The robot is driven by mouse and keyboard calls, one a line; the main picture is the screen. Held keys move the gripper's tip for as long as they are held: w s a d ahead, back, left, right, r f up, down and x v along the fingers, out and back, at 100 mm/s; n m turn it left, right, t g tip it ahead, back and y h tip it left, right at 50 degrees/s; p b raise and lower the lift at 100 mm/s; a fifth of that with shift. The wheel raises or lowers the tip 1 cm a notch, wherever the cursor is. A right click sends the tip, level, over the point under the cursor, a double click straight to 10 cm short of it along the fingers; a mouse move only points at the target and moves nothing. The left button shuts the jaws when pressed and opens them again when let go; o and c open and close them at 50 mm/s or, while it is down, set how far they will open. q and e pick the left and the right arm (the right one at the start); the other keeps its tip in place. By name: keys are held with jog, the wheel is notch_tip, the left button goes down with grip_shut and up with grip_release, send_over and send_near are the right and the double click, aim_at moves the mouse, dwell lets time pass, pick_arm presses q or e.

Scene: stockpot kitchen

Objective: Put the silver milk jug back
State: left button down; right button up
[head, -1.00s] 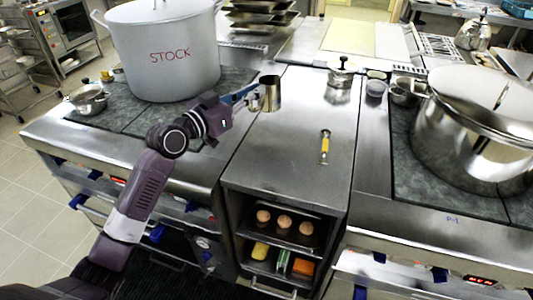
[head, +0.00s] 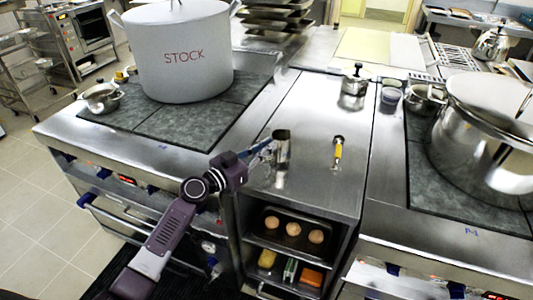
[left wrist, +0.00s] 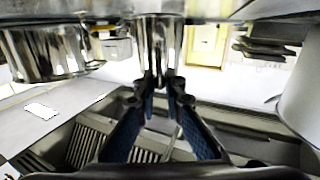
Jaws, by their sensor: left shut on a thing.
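The silver milk jug (head: 282,148) is a small upright metal cup at the left side of the steel middle counter (head: 310,110). My left gripper (head: 266,149) reaches it from the left and is shut on it. In the left wrist view the two blue-padded fingers (left wrist: 160,82) close on a narrow shiny part of the jug (left wrist: 158,42). I cannot tell whether the jug's base touches the counter. My right gripper is not in view.
A yellow-handled tool (head: 338,153) lies right of the jug. A white stockpot (head: 183,55) stands on the left stove, a large steel pot (head: 480,135) on the right. A lidded steel pot (head: 353,86) stands behind.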

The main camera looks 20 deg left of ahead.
pick_arm(q)
jog(key=shift+f, duration=0.85)
jog(key=shift+f, duration=0.1)
jog(key=c, duration=2)
grip_release()
